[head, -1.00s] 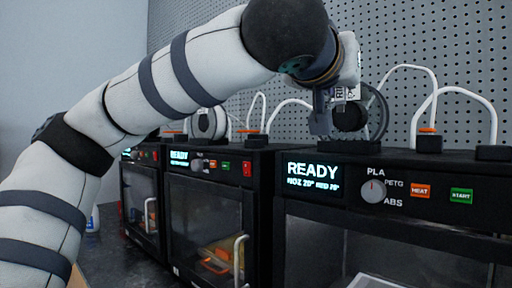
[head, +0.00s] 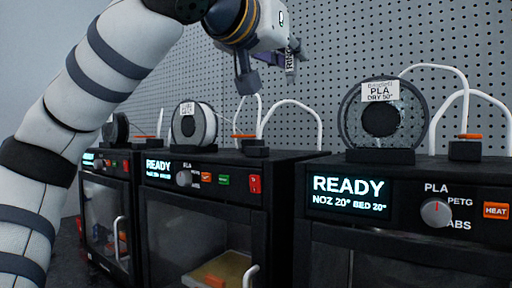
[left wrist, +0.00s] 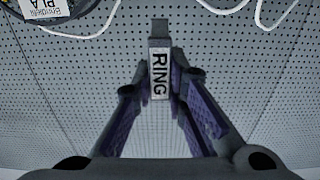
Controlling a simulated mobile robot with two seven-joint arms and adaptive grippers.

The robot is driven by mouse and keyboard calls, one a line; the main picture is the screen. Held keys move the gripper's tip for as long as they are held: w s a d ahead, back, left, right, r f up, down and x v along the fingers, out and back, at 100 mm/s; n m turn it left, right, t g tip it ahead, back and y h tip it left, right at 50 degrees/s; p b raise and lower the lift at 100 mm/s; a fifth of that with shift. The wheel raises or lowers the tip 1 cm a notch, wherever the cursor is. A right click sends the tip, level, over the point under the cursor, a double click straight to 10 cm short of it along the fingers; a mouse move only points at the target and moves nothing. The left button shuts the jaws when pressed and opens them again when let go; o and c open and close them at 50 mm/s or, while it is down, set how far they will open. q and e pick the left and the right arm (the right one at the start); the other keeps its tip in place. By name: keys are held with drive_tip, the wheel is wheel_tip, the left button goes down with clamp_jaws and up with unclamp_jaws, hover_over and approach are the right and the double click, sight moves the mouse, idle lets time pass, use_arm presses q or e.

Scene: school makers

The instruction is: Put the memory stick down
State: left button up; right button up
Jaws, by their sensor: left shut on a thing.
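In the head view the left gripper (head: 268,68) is at the top centre, raised above the printers in front of the pegboard. The stick's label (head: 290,61) shows there only in part, edge-on at the right finger. The stick touches no surface that I can see. My right gripper is in neither view.
Black printers stand in a row; the nearest (head: 345,238) shows READY. A PLA spool (head: 352,120) stands on top of it, and a white spool (head: 208,124) on the middle one. White tubes (head: 292,103) arch up behind. The pegboard (head: 330,45) closes the back.

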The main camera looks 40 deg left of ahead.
use_arm(q)
drive_tip(key=w+a+f, duration=0.1)
drive_tip(key=a+f, duration=0.2)
drive_tip(key=w+a+f, duration=0.2)
drive_tip(key=a+f, duration=0.1)
drive_tip(key=a, duration=0.1)
drive_tip(key=w+a+f, duration=0.1)
drive_tip(key=a+f, duration=0.1)
drive_tip(key=a, duration=0.1)
drive_tip(key=shift+w+a+f, duration=0.35)
drive_tip(key=shift+a+f, duration=0.05)
drive_tip(key=f, duration=0.3)
drive_tip(key=shift+w+a, duration=0.1)
drive_tip(key=shift+a, duration=0.1)
drive_tip(key=shift+f, duration=0.25)
drive_tip(key=shift+f, duration=0.15)
drive_tip(key=o, duration=0.8)
drive_tip(key=shift+c, duration=0.2)
